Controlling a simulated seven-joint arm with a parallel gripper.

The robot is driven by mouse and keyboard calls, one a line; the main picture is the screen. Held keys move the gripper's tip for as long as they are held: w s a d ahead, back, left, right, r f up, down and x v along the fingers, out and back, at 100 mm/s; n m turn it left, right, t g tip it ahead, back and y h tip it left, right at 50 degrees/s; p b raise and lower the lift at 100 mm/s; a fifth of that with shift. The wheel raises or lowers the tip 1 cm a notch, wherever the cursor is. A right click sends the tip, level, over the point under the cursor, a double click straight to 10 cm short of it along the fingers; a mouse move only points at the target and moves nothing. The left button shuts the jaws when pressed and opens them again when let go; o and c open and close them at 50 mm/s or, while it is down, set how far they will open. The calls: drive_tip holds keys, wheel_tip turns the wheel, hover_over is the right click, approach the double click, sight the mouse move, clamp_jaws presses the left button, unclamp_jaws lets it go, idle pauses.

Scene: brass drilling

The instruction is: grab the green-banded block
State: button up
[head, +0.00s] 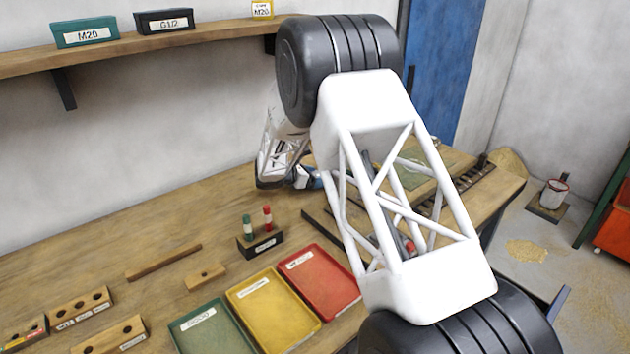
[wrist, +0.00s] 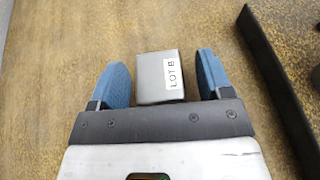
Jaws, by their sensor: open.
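In the wrist view, a grey block (wrist: 160,77) with a white label reading "LOT B" lies on the wooden bench between the two blue fingers of my gripper (wrist: 162,68). The fingers are open, with a gap showing on each side of the block. I see no green band on the faces that show. In the head view my gripper (head: 312,180) is low over the bench, partly hidden by my arm, and I cannot make out the block there.
A dark raised bar (wrist: 275,75) stands right of the gripper in the wrist view. In the head view, green (head: 210,330), yellow (head: 272,310) and red (head: 320,282) trays lie in front. A dark holder (head: 261,243) carries green- and red-topped pieces.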

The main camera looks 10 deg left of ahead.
sight(317, 173)
drive_tip(key=shift+w+d+f, duration=0.2)
drive_tip(key=shift+w+d, duration=0.1)
drive_tip(key=shift+d, duration=0.15)
clamp_jaws()
idle(0.5)
drive_tip(key=shift+r, duration=0.1)
drive_tip(key=shift+r, duration=4.95)
